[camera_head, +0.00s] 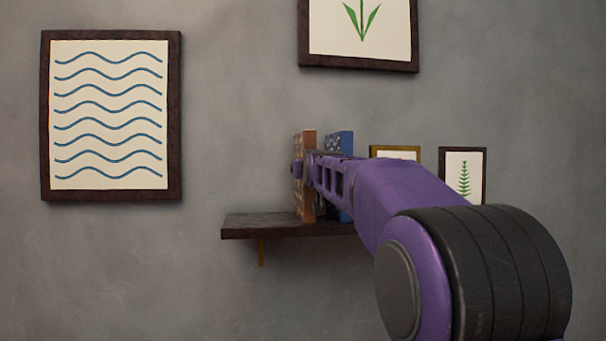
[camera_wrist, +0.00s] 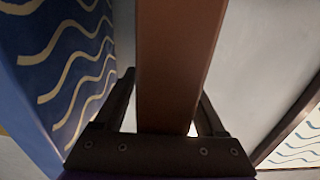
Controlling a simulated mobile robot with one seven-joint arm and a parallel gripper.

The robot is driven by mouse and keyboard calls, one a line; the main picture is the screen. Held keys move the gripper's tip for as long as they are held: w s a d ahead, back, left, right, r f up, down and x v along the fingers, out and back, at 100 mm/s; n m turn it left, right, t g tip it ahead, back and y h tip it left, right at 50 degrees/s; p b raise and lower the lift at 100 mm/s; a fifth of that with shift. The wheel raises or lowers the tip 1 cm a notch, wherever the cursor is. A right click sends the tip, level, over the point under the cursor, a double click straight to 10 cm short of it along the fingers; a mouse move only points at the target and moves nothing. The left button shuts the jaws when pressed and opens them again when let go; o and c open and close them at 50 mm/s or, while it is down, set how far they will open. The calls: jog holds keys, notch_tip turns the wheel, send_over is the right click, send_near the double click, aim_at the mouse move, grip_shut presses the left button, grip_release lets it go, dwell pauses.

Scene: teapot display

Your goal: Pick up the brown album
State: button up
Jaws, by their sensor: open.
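The brown album (camera_head: 308,143) stands upright on a dark wall shelf (camera_head: 285,229), with my gripper (camera_head: 303,168) at it. In the wrist view the album (camera_wrist: 178,50) runs up the middle as a brown spine between the two fingers of my gripper (camera_wrist: 166,100). The fingers are open, one on each side, with a narrow gap at the right and a wider one at the left. Whether either finger touches the album is unclear. My arm hides part of the album and the right part of the shelf in the head view.
A blue album (camera_head: 340,142) with pale wavy lines stands just right of the brown one; it fills the left of the wrist view (camera_wrist: 35,80). Small framed pictures (camera_head: 463,172) are farther right. A large wave picture (camera_head: 111,115) hangs at the left. The shelf's left end is clear.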

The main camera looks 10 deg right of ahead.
jog(key=shift+w, duration=0.1)
jog(key=shift+s+r, duration=0.1)
jog(key=shift+s, duration=0.1)
jog(key=shift+c, duration=0.6)
grip_shut()
dwell(0.4)
jog(key=shift+r, duration=0.1)
